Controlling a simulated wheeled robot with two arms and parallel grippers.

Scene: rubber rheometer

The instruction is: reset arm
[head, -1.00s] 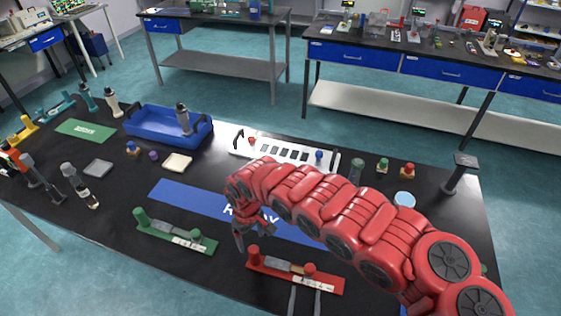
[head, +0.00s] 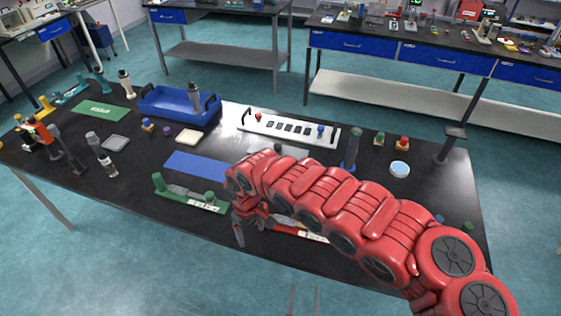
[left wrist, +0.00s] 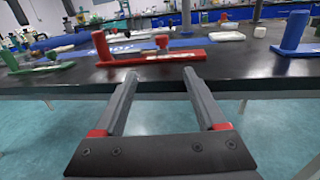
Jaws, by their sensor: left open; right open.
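My right arm is red and comes in from the right of the head view. Its gripper (head: 243,232) hangs open and empty between the green fixture (head: 192,199) and the red fixture (head: 312,237). The arm hides most of the red fixture. My left gripper (head: 305,287) shows only as two faint grey fingers at the bottom of the head view, off the table's front edge. In the left wrist view its fingers (left wrist: 192,75) are spread and empty. They point at the table edge, with the red fixture (left wrist: 150,56) just beyond.
The black table (head: 120,190) carries a blue tray (head: 170,112), a blue mat (head: 195,164), a white slotted rack (head: 325,138) and several small bottles and knobs. A blue cylinder (left wrist: 292,32) stands at right in the left wrist view. The floor in front is clear.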

